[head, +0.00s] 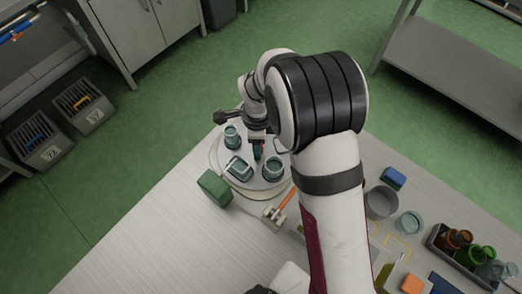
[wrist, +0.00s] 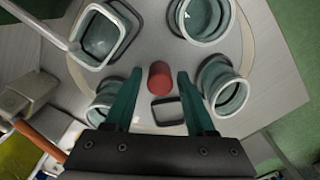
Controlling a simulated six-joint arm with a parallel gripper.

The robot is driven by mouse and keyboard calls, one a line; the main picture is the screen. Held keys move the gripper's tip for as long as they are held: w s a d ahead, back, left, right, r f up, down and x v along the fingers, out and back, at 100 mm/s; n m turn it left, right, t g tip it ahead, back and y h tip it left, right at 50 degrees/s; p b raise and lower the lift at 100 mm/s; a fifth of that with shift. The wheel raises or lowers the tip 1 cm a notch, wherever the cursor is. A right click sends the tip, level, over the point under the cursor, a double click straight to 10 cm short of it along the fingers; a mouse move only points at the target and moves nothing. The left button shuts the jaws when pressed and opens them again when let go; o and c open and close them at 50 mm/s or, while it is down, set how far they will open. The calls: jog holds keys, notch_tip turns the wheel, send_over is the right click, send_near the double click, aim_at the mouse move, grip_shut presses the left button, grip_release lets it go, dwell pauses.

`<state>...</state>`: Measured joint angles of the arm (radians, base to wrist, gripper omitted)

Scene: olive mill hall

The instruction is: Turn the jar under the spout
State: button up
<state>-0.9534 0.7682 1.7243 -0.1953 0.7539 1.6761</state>
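A pale round turntable (head: 222,158) stands on the table and carries several glass jars. A square jar (head: 239,169) and round jars (head: 232,137) (head: 273,169) show in the head view. The wrist view shows the square jar (wrist: 101,36) at upper left and round jars (wrist: 205,18) (wrist: 228,90) (wrist: 106,100) around the disc. A thin grey tube (wrist: 38,26), apparently the spout, reaches to the square jar. A red peg (wrist: 159,84) stands on the disc. My gripper (wrist: 160,77) is open, its teal fingers on either side of the peg with gaps. The arm hides part of the turntable.
A green box (head: 215,189) stands beside the turntable. Right are a grey bowl (head: 381,203), a blue block (head: 394,178) and a tray (head: 439,243) of bottles. The left tabletop is clear.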

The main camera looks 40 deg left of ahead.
notch_tip(320, 180, up, 8)
jog(key=shift+r, duration=0.1)
dwell(0.4)
jog(key=shift+o, duration=0.3)
